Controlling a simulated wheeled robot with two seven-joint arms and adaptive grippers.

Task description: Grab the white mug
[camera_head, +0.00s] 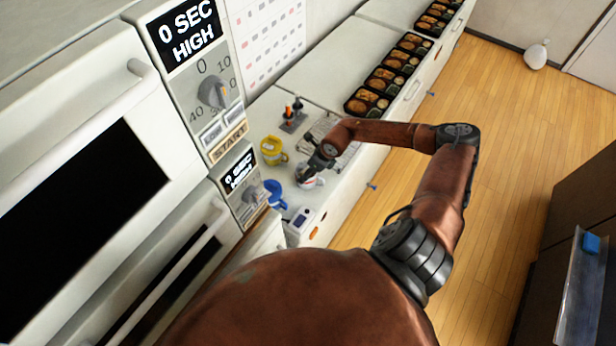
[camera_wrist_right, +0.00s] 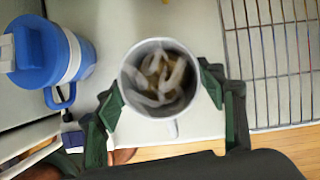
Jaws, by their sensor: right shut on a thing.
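The white mug (camera_wrist_right: 128,73) stands in the middle of the right wrist view, seen from above, with its handle pointing toward my wrist. It holds pale curled pieces over something brown. My right gripper (camera_wrist_right: 162,94) is shut on the mug, one finger on each side. In the head view the mug (camera_head: 311,183) is on the white counter and partly hidden by my right gripper (camera_head: 312,172). My left gripper is not in view.
A blue bottle (camera_wrist_right: 50,58) stands left of the mug, and a wire rack (camera_wrist_right: 272,60) lies to the right. In the head view a yellow container (camera_head: 272,151) stands behind the mug. Several bento trays (camera_head: 384,75) line the counter further off. Microwaves (camera_head: 100,150) stand at left.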

